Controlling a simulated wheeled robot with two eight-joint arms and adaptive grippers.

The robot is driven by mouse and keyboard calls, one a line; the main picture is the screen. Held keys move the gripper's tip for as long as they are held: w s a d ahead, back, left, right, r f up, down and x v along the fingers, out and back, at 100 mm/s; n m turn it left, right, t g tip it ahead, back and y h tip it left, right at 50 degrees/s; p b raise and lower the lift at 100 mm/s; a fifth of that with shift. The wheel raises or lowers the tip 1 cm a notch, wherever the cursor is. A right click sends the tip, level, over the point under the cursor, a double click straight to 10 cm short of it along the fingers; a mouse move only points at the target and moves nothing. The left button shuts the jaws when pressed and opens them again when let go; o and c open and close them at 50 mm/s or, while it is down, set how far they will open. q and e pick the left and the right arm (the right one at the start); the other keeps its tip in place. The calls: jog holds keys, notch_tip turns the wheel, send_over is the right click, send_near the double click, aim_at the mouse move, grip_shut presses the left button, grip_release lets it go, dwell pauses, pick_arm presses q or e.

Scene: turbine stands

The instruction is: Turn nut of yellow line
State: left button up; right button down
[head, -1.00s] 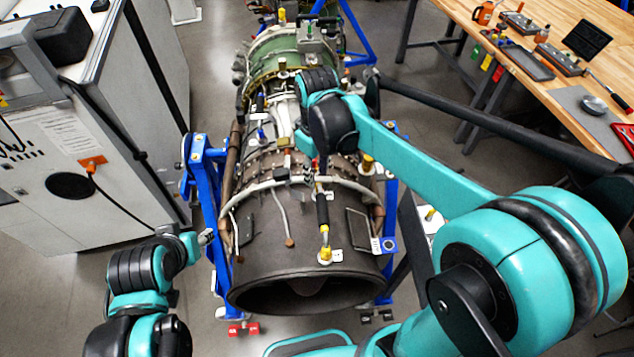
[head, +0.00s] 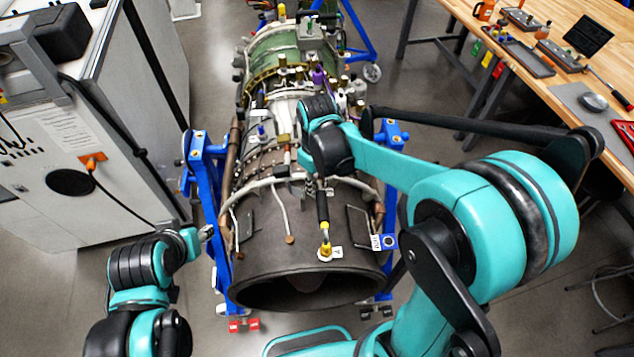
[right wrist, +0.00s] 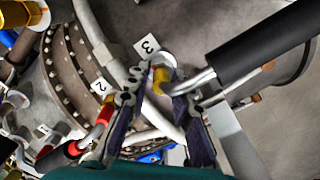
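A line with a black grip (head: 322,207) runs along the top of the turbine's dark casing (head: 262,262). Its near end is a yellow fitting (head: 325,251) beside a white tag. In the right wrist view, the black grip (right wrist: 262,50) leads by a bent metal tube to a yellow nut (right wrist: 160,78) beside tag 3. My right gripper (right wrist: 158,92) is open, its fingers either side of this nut; contact cannot be told.
A red fitting (right wrist: 105,110) by tag 2 is close to the left finger. A blue stand (head: 197,165) holds the turbine. A white cabinet (head: 80,190) stands left. A wooden bench (head: 560,30) with tools is at the back right.

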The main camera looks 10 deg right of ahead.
jog(key=shift+m, duration=0.4)
jog(key=m+b, duration=0.1)
jog(key=m, duration=0.1)
jog(key=shift+d+f+m+b, duration=0.1)
jog(key=shift+m+b, duration=0.25)
jog(key=shift+m, duration=0.05)
jog(key=m+b, duration=0.1)
jog(key=m, duration=0.2)
jog(key=shift+d+m, duration=0.1)
jog(key=shift+m, duration=0.2)
jog(key=m+b, duration=0.1)
jog(key=m, duration=0.3)
jog(key=shift+d+b, duration=0.1)
jog(key=shift+b, duration=0.2)
jog(key=shift+d+m+b, duration=0.1)
jog(key=shift+m+b, duration=0.3)
jog(key=shift+m, duration=1.8)
jog(key=c, duration=1.6)
grip_release()
